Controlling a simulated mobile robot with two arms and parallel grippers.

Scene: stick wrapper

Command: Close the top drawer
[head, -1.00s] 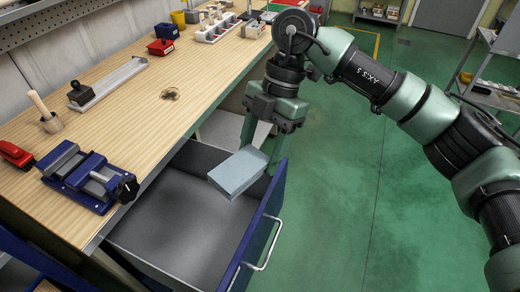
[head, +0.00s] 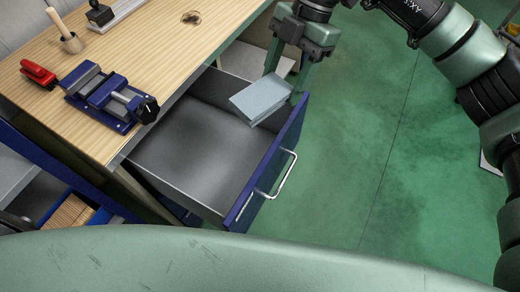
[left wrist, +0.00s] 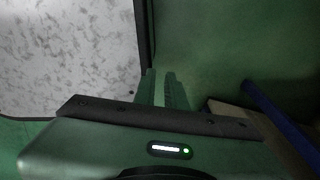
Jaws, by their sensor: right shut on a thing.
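The top drawer (head: 195,150) is pulled out from under the workbench. It is a grey tray with a blue front (head: 270,160) and a silver handle (head: 277,178). It looks empty inside. My right gripper (head: 282,84) is shut on a grey-blue box (head: 262,98), near the drawer's far right corner. In the head view the box overlaps the far end of the drawer, and I cannot tell whether it touches it. My left gripper (left wrist: 162,88) shows only in the left wrist view, its fingers close together in dim light.
On the wooden bench (head: 165,60) are a blue vise (head: 110,98), a red tool (head: 38,74), and a mallet in a holder (head: 68,40). Green floor (head: 385,130) is clear right of the drawer. A blue bin (head: 80,210) sits at lower left.

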